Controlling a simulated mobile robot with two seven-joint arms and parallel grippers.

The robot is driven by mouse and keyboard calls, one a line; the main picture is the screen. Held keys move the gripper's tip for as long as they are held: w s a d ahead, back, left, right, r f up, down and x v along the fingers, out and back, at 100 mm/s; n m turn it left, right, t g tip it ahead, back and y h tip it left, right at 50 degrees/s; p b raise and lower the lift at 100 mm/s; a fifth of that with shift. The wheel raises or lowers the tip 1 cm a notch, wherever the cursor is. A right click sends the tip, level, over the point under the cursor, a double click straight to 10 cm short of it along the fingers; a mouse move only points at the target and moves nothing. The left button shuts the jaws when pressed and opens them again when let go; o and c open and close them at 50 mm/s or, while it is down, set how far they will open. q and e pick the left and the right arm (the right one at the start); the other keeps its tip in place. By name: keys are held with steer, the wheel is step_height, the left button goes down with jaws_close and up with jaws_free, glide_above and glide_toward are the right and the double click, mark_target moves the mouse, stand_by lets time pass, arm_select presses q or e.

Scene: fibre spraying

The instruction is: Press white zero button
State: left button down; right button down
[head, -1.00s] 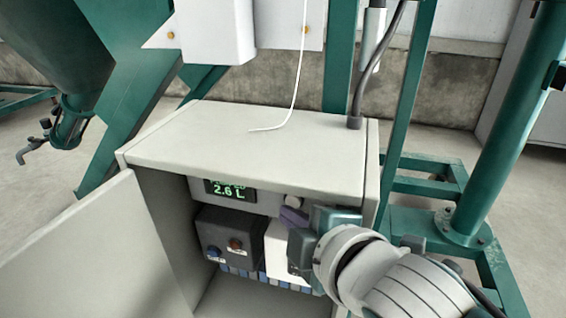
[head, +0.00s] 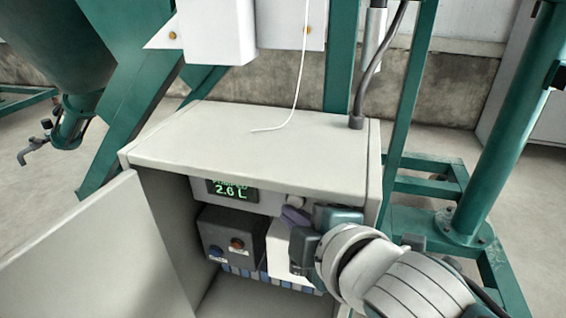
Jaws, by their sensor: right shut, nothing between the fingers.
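The white round button (head: 295,201) is on the upper panel inside the open cabinet, right of the green-lit display (head: 232,191). The display's lower line looks like 2.6 L; its upper line is too small to read. My right gripper (head: 294,215) is shut and empty. Its dark fingertips are just below the button in the picture and partly cover its lower edge. I cannot tell whether they touch it. My left gripper is not in view.
The cabinet top (head: 260,140) overhangs the panel, and its open door (head: 90,260) stands at left. Below the display is a dark box (head: 230,237) with a blue and a red button. A thin white cable (head: 298,90) hangs onto the cabinet top.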

steer(key=shift+d+r+p, duration=0.3)
steer(key=shift+p, duration=0.1)
steer(key=s, duration=0.2)
steer(key=s+a+p, duration=0.1)
steer(key=s, duration=0.2)
stand_by(0.3)
stand_by(0.6)
